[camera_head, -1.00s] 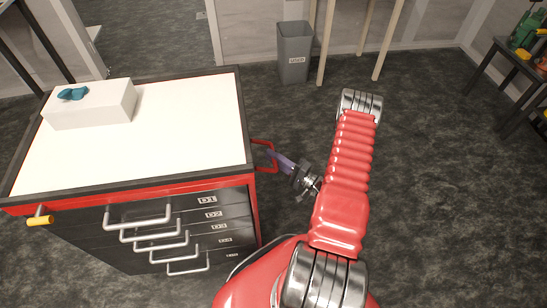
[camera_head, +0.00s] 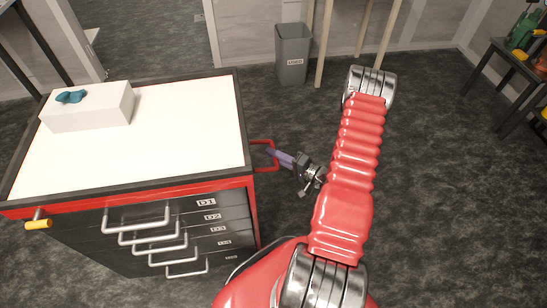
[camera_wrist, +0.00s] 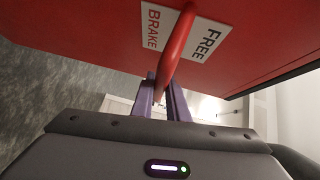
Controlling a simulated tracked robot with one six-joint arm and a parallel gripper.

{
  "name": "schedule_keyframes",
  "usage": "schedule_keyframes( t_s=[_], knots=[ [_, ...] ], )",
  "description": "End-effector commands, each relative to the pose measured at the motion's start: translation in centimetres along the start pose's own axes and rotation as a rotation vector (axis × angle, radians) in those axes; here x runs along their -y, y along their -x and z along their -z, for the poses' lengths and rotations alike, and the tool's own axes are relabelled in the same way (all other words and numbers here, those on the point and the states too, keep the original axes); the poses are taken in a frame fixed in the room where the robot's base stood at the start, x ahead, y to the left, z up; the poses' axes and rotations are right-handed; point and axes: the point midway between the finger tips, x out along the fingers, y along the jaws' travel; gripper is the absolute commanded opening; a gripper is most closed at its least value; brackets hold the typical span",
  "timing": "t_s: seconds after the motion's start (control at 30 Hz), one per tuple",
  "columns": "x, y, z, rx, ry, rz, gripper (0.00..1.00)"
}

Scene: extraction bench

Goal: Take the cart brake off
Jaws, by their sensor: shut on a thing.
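The cart (camera_head: 130,150) has a white top and black drawers. The exact contact is partly hidden by the bar.
A white box (camera_head: 90,106) with a teal object (camera_head: 70,97) stands on the cart top. A yellow-ended handle (camera_head: 38,224) sticks out at the cart's front left. A grey bin (camera_head: 292,55) stands behind. The floor right of my arm is clear.

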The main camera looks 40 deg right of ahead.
Motion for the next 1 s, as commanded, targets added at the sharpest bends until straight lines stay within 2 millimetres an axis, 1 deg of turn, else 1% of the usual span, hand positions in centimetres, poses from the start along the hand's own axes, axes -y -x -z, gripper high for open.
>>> schedule_keyframes(
  t_s=[0.03,0.3,0.63,1.0],
  knots=[
    [0.5,0.1,0.1,-0.001,0.023,-0.024,0.0],
    [2.1,0.2,0.1,0.002,0.16,-0.158,0.0],
    [3.8,0.0,-0.2,0.005,0.307,-0.305,0.0],
    [4.5,-0.1,-0.4,0.005,0.301,-0.301,0.0]
  ],
)
